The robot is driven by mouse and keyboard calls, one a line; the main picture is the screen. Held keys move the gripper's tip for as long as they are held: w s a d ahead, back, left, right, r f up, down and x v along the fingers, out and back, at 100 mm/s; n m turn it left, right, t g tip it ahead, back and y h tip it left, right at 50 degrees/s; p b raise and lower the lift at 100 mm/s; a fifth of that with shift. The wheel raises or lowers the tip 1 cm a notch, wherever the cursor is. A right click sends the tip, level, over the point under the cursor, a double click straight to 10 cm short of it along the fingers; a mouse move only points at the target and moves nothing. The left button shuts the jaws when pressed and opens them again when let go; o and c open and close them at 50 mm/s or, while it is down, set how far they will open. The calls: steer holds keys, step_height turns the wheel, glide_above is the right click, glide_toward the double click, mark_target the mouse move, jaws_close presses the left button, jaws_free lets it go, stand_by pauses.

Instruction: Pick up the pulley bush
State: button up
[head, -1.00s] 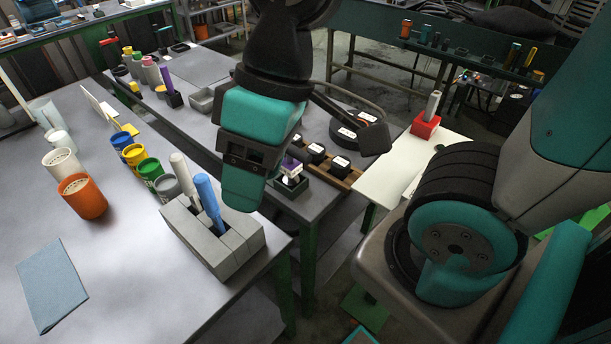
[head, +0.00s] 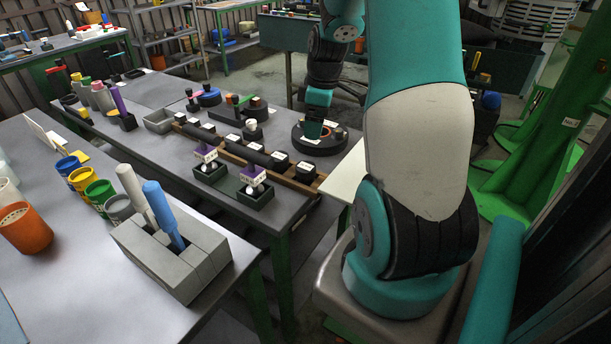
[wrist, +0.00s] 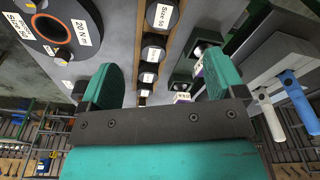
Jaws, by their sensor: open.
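My gripper (head: 317,128) is over the far right part of the middle table in the head view, by a large black disc (head: 301,145) with an orange ring. In the wrist view its teal fingers (wrist: 160,82) are spread with nothing between them. I cannot tell for sure which part is the pulley bush. Black round parts with white labels sit in a row on a wooden rack; the near-end part (head: 306,176) stands in front of the disc. In the wrist view a part labelled "Size 50" (wrist: 172,20) lies beyond the fingers. The disc (wrist: 80,14) is at upper left there.
Two dark trays (head: 240,197) with purple-and-white items stand before the rack. A grey block (head: 150,262) holds a white and a blue handle on the near table. Coloured cups (head: 98,191) stand left of it. A green post (head: 565,130) rises at right.

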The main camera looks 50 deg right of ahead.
steer(key=p, duration=0.1)
glide_toward(306, 166)
step_height(306, 166, down, 5)
steer(key=shift+f, duration=0.15)
steer(key=shift+w+a+f+p, duration=0.15)
steer(key=shift+f+p, duration=0.15)
steer(key=shift+f, duration=0.6)
steer(key=shift+w+a+f+p, duration=0.1)
steer(key=shift+w+f+p, duration=0.15)
steer(key=shift+f, duration=0.65)
steer(key=shift+w+a+f+p, duration=0.1)
steer(key=shift+f+p, duration=0.2)
steer(key=shift+f, duration=0.55)
steer(key=c, duration=1.4)
